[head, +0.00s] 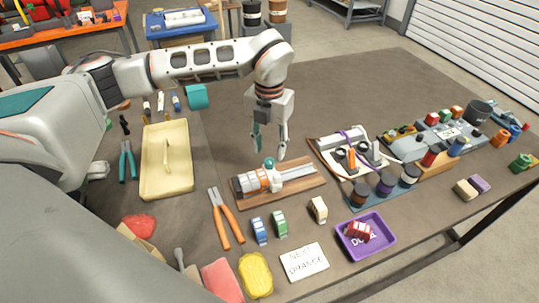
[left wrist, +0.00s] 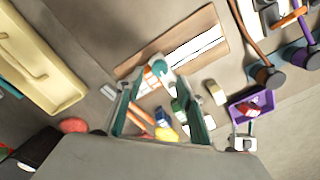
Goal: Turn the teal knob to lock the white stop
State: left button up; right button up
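The teal knob (head: 269,162) sits on top of the white stop (head: 274,178), on a rail fixture with a wooden base (head: 305,188). An orange-and-white cylinder (head: 255,181) lies on the fixture left of the stop. My left gripper (head: 270,152) points down just above the knob, fingers apart and empty, with no contact that I can make out. In the left wrist view, the knob (left wrist: 158,57) shows beyond the open fingertips (left wrist: 155,92), and the white stop is partly hidden around it. My right gripper is not in view.
Orange-handled pliers (head: 226,218) and small blue and green blocks (head: 279,224) lie in front of the fixture. Behind the fixture is bare table.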

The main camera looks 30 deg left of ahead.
aim_at(270, 161)
pick_arm(q)
jog(key=shift+f, duration=2.35)
grip_shut()
